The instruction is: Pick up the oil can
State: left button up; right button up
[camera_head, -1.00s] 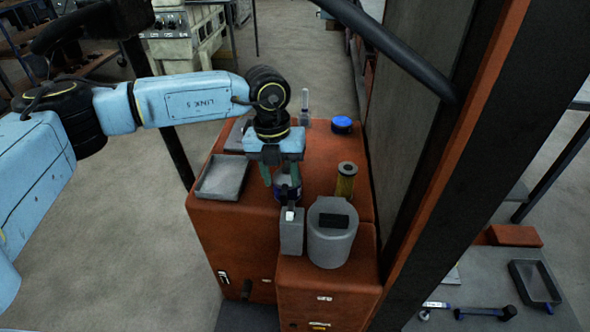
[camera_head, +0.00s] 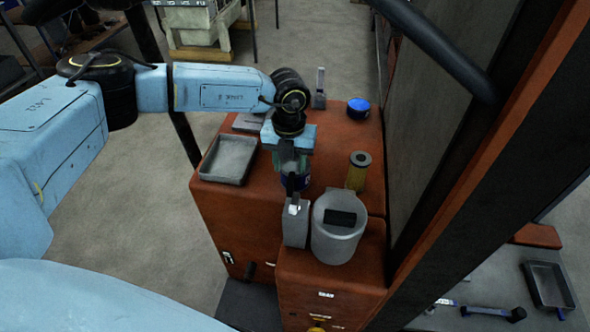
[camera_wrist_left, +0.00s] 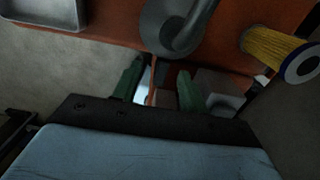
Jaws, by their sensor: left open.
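My left gripper (camera_head: 291,180) is open over the orange cabinet top. In the left wrist view its green fingers (camera_wrist_left: 158,80) stand apart with a gap between them. A grey box-shaped can with a white cap (camera_head: 296,226) stands upright just below and in front of the fingers. I cannot tell for sure which of these is the oil can. A round grey thing with a curved part (camera_wrist_left: 180,25) lies beyond the fingers in the wrist view. No contact is clear.
A grey jug (camera_head: 336,240) with a black piece on top stands right of the box-shaped can. A yellow filter (camera_head: 357,174), a blue-capped jar (camera_head: 358,108) and a grey tray (camera_head: 229,158) are on the cabinet (camera_head: 215,194). A dark panel and orange post rise at right.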

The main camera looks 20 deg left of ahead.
aim_at(292, 173)
pick_arm(q)
notch_tip(292, 173, down, 4)
jog(key=shift+w+d+f, duration=0.15)
jog(key=shift+f, duration=0.05)
jog(key=shift+c, duration=0.3)
grip_shut()
jog(key=shift+r, duration=0.1)
